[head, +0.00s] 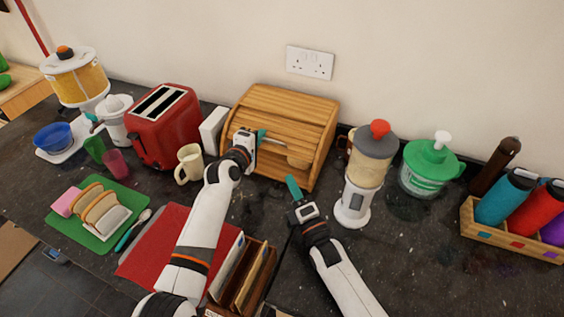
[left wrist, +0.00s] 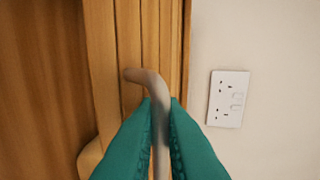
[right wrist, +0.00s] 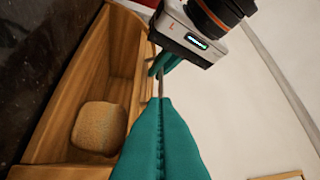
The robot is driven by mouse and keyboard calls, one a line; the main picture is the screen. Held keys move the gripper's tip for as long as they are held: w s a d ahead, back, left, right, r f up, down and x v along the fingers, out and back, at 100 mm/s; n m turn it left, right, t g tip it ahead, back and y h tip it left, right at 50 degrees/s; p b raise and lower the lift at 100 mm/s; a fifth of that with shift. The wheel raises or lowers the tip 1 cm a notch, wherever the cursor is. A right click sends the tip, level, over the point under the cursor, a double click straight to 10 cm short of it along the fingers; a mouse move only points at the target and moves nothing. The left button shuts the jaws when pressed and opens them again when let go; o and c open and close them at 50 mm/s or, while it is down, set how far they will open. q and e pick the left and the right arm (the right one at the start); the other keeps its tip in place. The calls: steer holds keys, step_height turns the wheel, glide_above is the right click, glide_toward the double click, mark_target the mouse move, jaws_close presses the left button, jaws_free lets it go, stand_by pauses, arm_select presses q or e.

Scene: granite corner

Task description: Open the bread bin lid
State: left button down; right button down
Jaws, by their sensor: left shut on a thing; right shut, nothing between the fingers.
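The wooden bread bin (head: 322,153) stands against the wall. Its slatted roll lid (head: 290,122) is raised at least partway, with an opening below its front edge. A loaf (right wrist: 98,127) shows inside the bin in the right wrist view. My left gripper (head: 261,136) is at the lid's front, shut on the grey lid handle (left wrist: 148,78), whose bent end shows above the teal fingertips in the left wrist view. My right gripper (head: 292,184) is shut and empty, in front of the bin's lower right corner. Its closed fingers (right wrist: 161,110) also show in the right wrist view.
A red toaster (head: 165,128) and a cream mug (head: 189,163) stand left of the bin. A blender-like dispenser (head: 366,165) stands close on the right, near my right gripper. A file holder (head: 262,275) and red mat (head: 160,245) lie in front.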

mark_target(280, 144)
steer(key=x, duration=0.9)
steer(key=shift+w, duration=0.3)
steer(key=shift+r, duration=0.2)
arm_select(q)
steer(key=shift+d+f, duration=0.15)
steer(key=shift+d, duration=0.05)
arm_select(e)
steer(key=shift+w+d+r+m+h, duration=0.3)
steer(key=shift+w+d+r+m, duration=0.15)
steer(key=shift+w, duration=0.35)
arm_select(q)
steer(key=shift+s+a+f, duration=0.1)
arm_select(e)
steer(key=shift+r, duration=0.15)
arm_select(q)
steer(key=c, duration=1.8)
jaws_free()
steer(key=shift+a, duration=0.1)
steer(key=shift+o, duration=1.1)
steer(key=shift+s+a, duration=0.1)
steer(key=shift+a, duration=0.05)
arm_select(e)
steer(key=shift+s+a+r, duration=0.1)
steer(key=shift+s+a, duration=0.05)
arm_select(q)
steer(key=shift+s, duration=0.15)
